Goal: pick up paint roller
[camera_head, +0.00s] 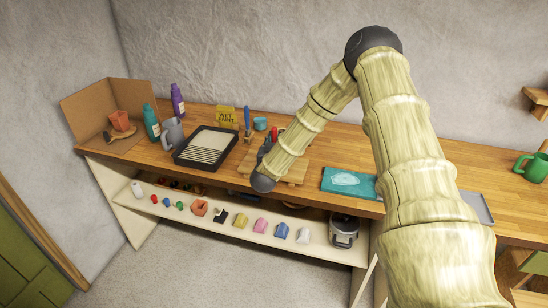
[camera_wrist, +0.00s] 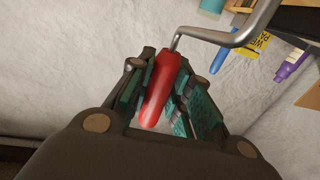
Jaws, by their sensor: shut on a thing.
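The paint roller's red handle (camera_wrist: 160,88) lies between my gripper's teal-padded fingers in the wrist view, with the pads shut on it. Its bent grey metal rod (camera_wrist: 225,38) runs up and to the right out of that picture. The roller's head is not seen there. In the head view, a small red part (camera_head: 274,132) of the handle shows at my gripper (camera_head: 266,148), over the wooden board on the workbench. My arm hides much of it, and I cannot tell whether the roller touches the board.
A black paint tray (camera_head: 184,157) is left of the wooden board (camera_head: 293,173). A yellow "wet paint" sign (camera_head: 226,116) and a blue-handled brush (camera_head: 247,118) stand behind. Bottles and a cardboard box (camera_head: 85,103) are farther left. A teal item (camera_head: 348,182) lies right of the board.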

